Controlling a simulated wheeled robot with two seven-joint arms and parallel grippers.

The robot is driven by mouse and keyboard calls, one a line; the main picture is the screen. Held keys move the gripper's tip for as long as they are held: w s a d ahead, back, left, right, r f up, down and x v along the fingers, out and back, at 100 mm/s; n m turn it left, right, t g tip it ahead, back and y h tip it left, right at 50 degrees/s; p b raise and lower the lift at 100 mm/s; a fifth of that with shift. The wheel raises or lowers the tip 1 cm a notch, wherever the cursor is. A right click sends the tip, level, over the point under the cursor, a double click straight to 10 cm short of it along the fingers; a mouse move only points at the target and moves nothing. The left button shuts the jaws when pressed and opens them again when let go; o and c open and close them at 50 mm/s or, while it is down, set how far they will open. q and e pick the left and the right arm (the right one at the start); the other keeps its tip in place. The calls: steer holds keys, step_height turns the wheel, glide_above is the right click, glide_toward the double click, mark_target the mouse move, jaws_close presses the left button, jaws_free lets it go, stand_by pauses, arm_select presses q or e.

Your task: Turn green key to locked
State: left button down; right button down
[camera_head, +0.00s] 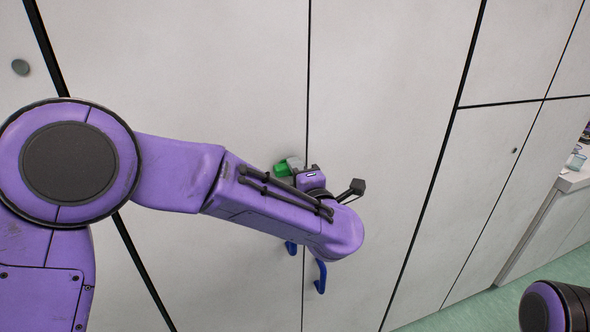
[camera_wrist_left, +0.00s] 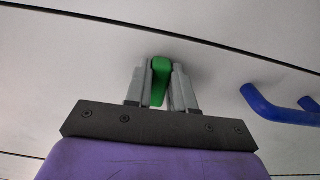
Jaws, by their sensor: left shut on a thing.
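The green key (camera_head: 282,169) sits on the white cabinet front, just left of the dark vertical seam between two doors. In the left wrist view the green key (camera_wrist_left: 160,78) stands between the two grey fingers of my left gripper (camera_wrist_left: 161,88), which is shut on it. In the head view my purple left arm covers most of that gripper (camera_head: 291,166), and only part of the key shows. The lock behind the key is hidden, so its marks cannot be read. My right gripper is not in view.
Two blue handles hang below the key, a left one (camera_head: 291,248) and a right one (camera_head: 320,277); one (camera_wrist_left: 275,106) is close right of my gripper in the wrist view. Tall white cabinet doors (camera_head: 395,60) fill the front. A bench (camera_head: 572,181) stands far right.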

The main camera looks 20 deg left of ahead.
arm_select(q)
steer(key=shift+m, duration=0.3)
steer(key=c, duration=1)
jaws_free()
steer(key=shift+o, duration=0.2)
steer(key=b+v, duration=0.4)
steer(key=v, duration=0.6)
steer(key=shift+s+d, duration=0.2)
steer(key=shift+s, duration=0.05)
